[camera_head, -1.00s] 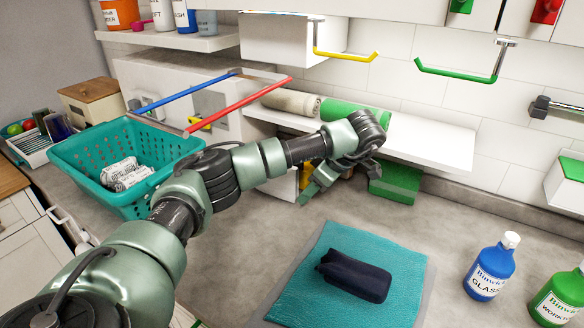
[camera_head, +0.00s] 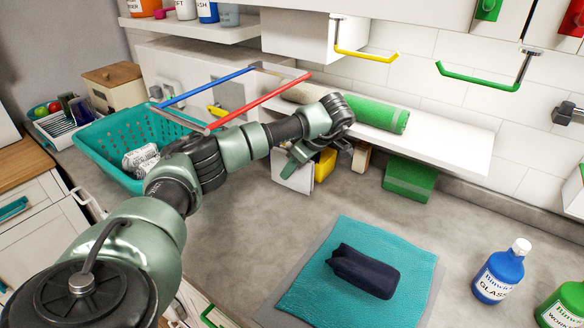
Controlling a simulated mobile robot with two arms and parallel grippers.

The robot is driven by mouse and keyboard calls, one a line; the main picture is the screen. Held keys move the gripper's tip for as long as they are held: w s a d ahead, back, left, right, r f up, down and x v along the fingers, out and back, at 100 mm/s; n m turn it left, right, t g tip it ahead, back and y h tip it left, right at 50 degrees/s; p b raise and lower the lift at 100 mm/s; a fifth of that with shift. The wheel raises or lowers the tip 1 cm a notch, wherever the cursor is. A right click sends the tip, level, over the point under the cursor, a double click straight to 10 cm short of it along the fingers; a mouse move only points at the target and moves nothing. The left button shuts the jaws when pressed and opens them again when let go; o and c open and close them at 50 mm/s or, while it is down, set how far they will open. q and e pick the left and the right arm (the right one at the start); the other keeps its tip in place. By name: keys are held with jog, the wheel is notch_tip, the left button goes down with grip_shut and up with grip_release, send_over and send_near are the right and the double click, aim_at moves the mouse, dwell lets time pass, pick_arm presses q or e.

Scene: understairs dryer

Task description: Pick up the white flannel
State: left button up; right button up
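I cannot single out a white flannel for certain. A pale rolled cloth (camera_head: 303,92) lies on the white wall shelf, partly hidden by my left arm. White bundles with grey marks (camera_head: 140,160) lie in the teal basket (camera_head: 105,140) at the left. My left gripper (camera_head: 318,153) is over the back of the counter, in front of the shelf. Its fingers look spread apart, with nothing seen between them. A white upright panel (camera_head: 292,178) and a yellow item (camera_head: 325,163) stand just below and behind it. My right gripper is not in view.
A green roll (camera_head: 380,116) lies on the shelf (camera_head: 455,140), with a green block (camera_head: 409,178) below. A dark navy bundle (camera_head: 365,272) rests on a teal cloth (camera_head: 412,262). A blue bottle (camera_head: 500,270) and green bottle (camera_head: 562,305) stand right. Bare counter lies left of the cloth.

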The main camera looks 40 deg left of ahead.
pick_arm(q)
jog(key=shift+s+a+f+p, duration=0.15)
jog(key=shift+a+f, duration=0.15)
jog(key=shift+a, duration=0.15)
jog(key=shift+w+a+f+p, duration=0.15)
jog(key=shift+a+f, duration=0.1)
jog(key=shift+a, duration=0.15)
jog(key=shift+s+d, duration=0.1)
grip_shut()
